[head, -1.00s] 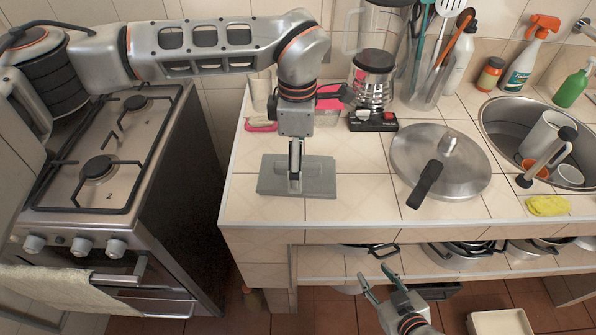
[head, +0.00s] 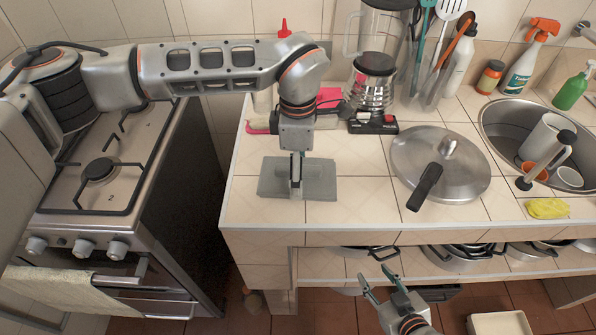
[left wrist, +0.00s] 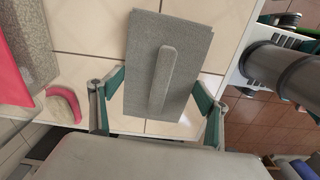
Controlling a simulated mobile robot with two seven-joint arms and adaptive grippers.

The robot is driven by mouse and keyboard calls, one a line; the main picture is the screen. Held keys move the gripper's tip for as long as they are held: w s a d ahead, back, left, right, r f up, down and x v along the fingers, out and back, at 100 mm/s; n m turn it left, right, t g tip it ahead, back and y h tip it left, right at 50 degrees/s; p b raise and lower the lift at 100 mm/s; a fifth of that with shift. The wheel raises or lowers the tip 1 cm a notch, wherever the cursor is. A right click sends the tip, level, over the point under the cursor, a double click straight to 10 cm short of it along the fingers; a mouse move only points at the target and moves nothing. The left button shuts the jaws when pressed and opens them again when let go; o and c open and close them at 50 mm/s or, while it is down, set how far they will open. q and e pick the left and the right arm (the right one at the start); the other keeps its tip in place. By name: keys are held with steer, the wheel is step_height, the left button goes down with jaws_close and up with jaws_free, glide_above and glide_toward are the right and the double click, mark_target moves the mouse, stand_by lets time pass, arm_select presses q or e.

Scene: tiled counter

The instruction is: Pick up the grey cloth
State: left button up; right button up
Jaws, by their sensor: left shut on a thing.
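The grey cloth (head: 320,182) lies flat, folded into a rectangle, near the front left of the tiled counter. In the left wrist view the cloth (left wrist: 190,50) shows a raised strip along its middle. My left gripper (head: 296,188) is down at the cloth from above. The cloth still appears to be on the counter. My right gripper (head: 378,280) is open and empty, low in front of the lower shelf.
A round metal lid (head: 440,165) with a black handle lies right of the cloth. A blender (head: 372,85) stands behind, and a pink item (head: 328,96) is partly hidden by my left arm. The stove (head: 100,180) stands left, across a gap. A yellow sponge (head: 548,208) lies near the sink.

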arm_select(q)
step_height(320, 180, up, 20)
steer(key=b, duration=0.1)
stand_by(0.4)
steer(key=shift+o, duration=0.7)
